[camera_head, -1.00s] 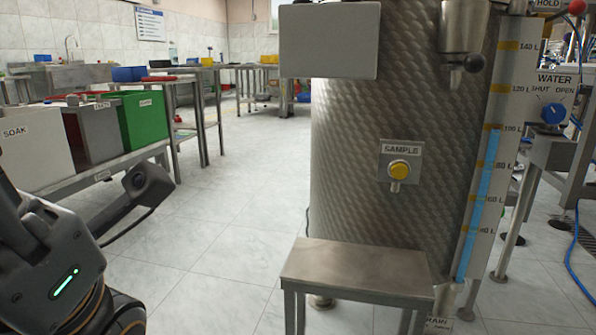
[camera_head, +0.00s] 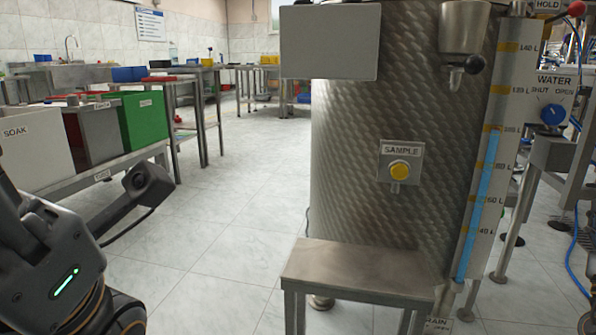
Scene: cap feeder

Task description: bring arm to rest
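My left arm comes in at the lower left in the head view, with dark links and a green light strip. A small camera-like part on a thin bracket sticks out from it toward the upper right. The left gripper's fingers do not show. My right arm and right gripper are not in the picture. The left arm is apart from the steel tank (camera_head: 345,165) and in front of the bench on the left.
A small steel stand (camera_head: 360,270) is in front of the tank. SOAK (camera_head: 30,150), grey and green bins (camera_head: 138,118) sit on the left bench. The tiled floor (camera_head: 220,225) between is clear.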

